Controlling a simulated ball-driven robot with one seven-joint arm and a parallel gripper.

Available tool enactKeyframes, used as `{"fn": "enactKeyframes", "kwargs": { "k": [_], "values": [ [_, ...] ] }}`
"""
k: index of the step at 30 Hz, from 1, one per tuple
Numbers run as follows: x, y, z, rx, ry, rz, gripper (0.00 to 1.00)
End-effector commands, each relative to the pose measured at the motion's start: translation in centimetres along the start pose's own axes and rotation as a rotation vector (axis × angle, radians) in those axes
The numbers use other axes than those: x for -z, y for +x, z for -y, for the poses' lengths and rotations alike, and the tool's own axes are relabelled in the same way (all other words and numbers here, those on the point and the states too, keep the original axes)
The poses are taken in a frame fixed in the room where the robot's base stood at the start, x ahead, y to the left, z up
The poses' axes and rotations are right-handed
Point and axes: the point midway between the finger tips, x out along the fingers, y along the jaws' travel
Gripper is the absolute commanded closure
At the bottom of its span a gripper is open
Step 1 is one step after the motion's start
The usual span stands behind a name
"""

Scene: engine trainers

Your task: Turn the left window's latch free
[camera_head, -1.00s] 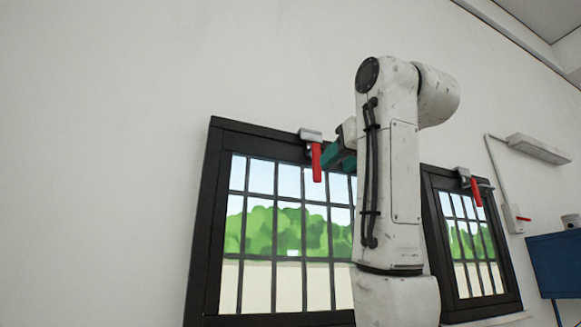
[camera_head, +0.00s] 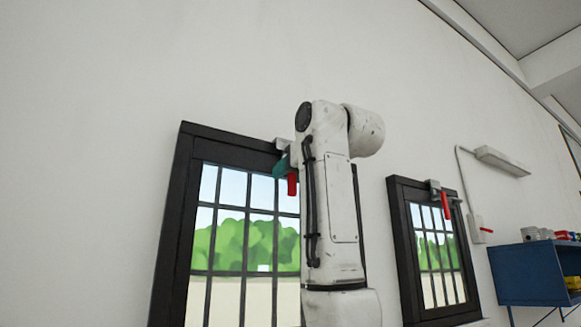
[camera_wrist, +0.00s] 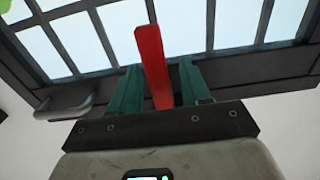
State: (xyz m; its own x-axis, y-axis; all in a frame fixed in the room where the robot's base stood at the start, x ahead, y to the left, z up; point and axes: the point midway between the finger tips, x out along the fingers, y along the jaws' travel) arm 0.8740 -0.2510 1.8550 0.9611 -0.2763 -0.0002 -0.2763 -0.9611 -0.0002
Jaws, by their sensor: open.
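The left window (camera_head: 166,225) has a black frame with a barred pane. Its latch has a red handle (camera_head: 292,185) that hangs down from a grey mount (camera_head: 283,144) on the top rail. My gripper (camera_head: 282,168) is at this latch, with its green fingers partly hidden by my arm. In the wrist view, the red handle (camera_wrist: 152,65) stands between the two open green fingers of my gripper (camera_wrist: 158,85), with a gap on the right side. Whether the left finger touches the handle, I cannot tell.
The right window (camera_head: 404,245) has a similar latch with a red handle (camera_head: 445,205). A blue cabinet (camera_head: 530,275) with items on top stands at the far right. A grey window handle (camera_wrist: 65,105) shows in the wrist view. The wall left of the window is bare.

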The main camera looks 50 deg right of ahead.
Motion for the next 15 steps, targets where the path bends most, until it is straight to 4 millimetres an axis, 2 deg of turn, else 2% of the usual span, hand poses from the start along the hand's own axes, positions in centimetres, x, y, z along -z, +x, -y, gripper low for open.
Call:
{"fn": "enactKeyframes", "kwargs": {
  "k": [10, 15],
  "values": [
    [-0.05, 0.33, 0.0, 0.0, 0.0, 0.0, 0.54],
    [-0.04, 0.32, 0.01, 0.0, 0.0, 0.0, 0.7]
  ]
}}
